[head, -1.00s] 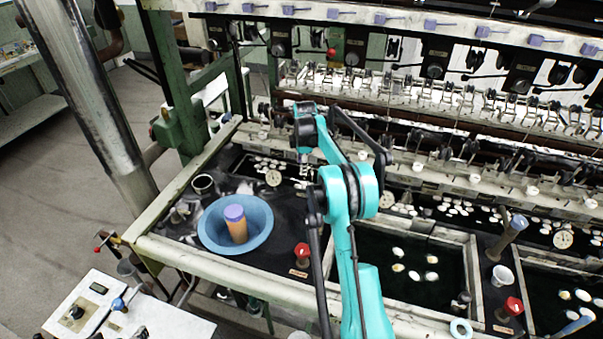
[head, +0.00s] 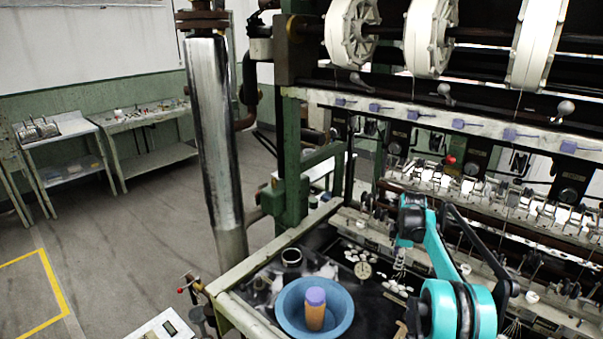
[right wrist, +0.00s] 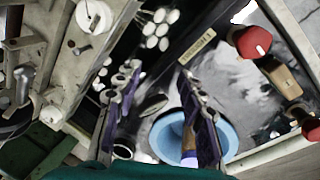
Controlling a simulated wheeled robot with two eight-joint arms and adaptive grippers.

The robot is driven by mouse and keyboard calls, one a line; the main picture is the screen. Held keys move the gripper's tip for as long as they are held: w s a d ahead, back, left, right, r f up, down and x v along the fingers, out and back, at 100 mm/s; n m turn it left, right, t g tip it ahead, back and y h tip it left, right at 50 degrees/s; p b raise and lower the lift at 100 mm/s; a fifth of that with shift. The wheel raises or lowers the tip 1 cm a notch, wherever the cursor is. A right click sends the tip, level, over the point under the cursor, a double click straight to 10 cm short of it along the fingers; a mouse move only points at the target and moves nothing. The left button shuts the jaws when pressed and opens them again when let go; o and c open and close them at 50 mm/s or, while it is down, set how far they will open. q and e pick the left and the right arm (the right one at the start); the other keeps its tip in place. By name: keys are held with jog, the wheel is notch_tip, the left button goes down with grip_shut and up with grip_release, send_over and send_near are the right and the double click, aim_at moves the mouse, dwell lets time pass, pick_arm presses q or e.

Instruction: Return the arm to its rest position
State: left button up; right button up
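My right arm reaches in from the lower right of the head view, its turquoise links bent. My right gripper (head: 399,264) hangs down over the dark worktop, to the right of a blue basin (head: 284,312). In the right wrist view its two fingers (right wrist: 157,75) stand apart with nothing held between them. An orange cylinder with a purple top (head: 315,312) stands in the basin, apart from the gripper. The basin also shows beyond the fingers in the right wrist view (right wrist: 230,141). My left gripper is in neither current view.
The reeling machine's rail (head: 470,125) and its rows of fittings run behind my right arm. A metal column (head: 213,130) rises at the left of the bench. Red knobs (right wrist: 252,42) stand near the gripper. Open floor (head: 120,230) lies at the left.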

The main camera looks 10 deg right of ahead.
jog(key=s+a+r+m+t+b, duration=0.1)
jog(key=s+a+r+m, duration=0.2)
jog(key=s+a+r, duration=0.4)
jog(key=s+a+r+m+t, duration=0.25)
jog(key=s+a+r, duration=0.25)
jog(key=s+a, duration=0.4)
jog(key=s+a+f+m, duration=0.2)
jog(key=s+a, duration=0.1)
jog(key=s, duration=0.3)
jog(key=s+a+f+m+t, duration=0.1)
jog(key=s+a+f+m, duration=0.2)
jog(key=s, duration=0.4)
jog(key=s+a+f+m, duration=0.3)
jog(key=s+a, duration=0.2)
jog(key=s, duration=0.2)
jog(key=shift+s+a+t+y+b, duration=0.15)
jog(key=shift+a+t+y+b, duration=0.1)
jog(key=shift+t+y+b, duration=0.15)
